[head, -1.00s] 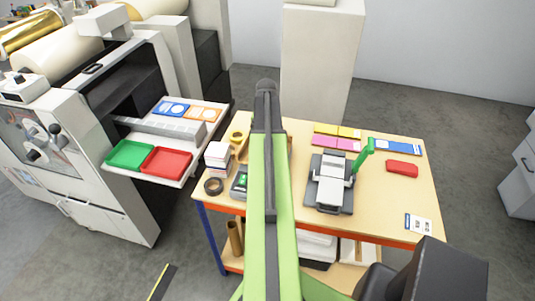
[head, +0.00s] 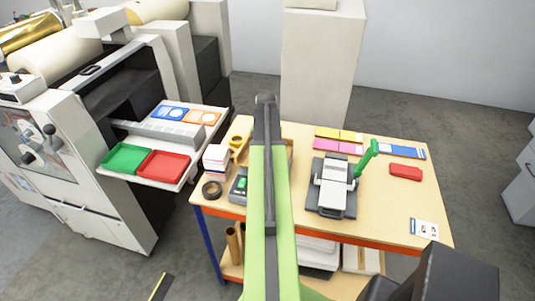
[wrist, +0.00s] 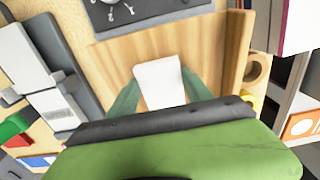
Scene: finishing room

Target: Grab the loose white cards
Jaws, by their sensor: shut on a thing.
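A white card or small stack of white cards (wrist: 160,82) stands out pale between the two teal fingers of my gripper (wrist: 162,92) in the wrist view. The fingers are closed on its sides. It is above or in a shallow wooden tray (wrist: 205,42); I cannot tell whether it touches the tray floor. In the head view a strip of the tray (head: 291,152) shows just right of my green arm, which hides my gripper and the cards there.
A machine shelf at left holds green (head: 124,158) and red trays (head: 163,165).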

